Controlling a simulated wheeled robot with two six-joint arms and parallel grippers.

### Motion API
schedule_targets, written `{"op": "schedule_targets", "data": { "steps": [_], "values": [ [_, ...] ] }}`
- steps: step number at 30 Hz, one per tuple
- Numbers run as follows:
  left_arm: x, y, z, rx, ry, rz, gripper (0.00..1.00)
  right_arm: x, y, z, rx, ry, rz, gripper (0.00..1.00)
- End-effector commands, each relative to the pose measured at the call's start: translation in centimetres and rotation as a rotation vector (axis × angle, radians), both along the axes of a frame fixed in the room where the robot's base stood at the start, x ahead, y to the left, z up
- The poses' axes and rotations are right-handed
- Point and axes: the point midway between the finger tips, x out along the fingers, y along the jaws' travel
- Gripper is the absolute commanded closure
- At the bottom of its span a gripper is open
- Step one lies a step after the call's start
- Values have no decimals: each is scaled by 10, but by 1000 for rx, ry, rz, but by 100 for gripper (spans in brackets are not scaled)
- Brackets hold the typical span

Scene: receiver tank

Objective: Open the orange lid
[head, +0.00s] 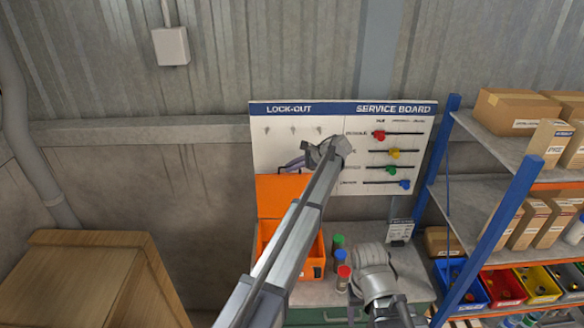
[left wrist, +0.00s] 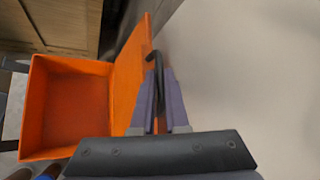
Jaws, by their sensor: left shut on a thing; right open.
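The orange box (head: 266,238) stands on the bench below the service board, and its inside shows. Its orange lid (head: 283,196) is raised, standing up from the box's back edge. In the left wrist view the open box (left wrist: 66,100) is at the left, with the lid (left wrist: 128,75) beside it. My left gripper (head: 292,163) is at the lid's top edge. Its purple fingers (left wrist: 162,98) are shut on a dark curved handle (left wrist: 155,62) at the lid. My right arm's grey end (head: 373,272) is over the bench, right of the box; I cannot make out its fingers.
Spray cans with green, blue and red caps (head: 342,272) stand between the box and my right arm. The service board (head: 400,115) is behind. A shelf (head: 500,150) with cartons and coloured bins stands right, a wooden crate (head: 85,280) left.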

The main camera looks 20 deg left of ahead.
Motion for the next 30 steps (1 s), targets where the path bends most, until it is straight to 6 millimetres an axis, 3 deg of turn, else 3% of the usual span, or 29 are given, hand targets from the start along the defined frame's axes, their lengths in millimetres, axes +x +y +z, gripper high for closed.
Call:
{"op": "schedule_targets", "data": {
  "steps": [2, 3, 10, 20, 30],
  "values": [
    [0, 0, 1, 4, -2, 0, 100, 0, 0, 1, 0, 0, 0, 38],
    [0, 0, 1, 4, -2, 0, 83, 0, 0, 1, 0, 0, 0, 38],
    [0, 0, 1, 3, -1, 0, 58, 0, 0, 0, 0, 0, 0, 38],
    [-5, -1, -1, 5, -12, -1, 58, 0, 0, -2, 0, 0, 0, 38],
    [-59, -15, -11, 59, -198, -2, 58, 0, 0, -31, 0, 0, 0, 38]
  ]
}}
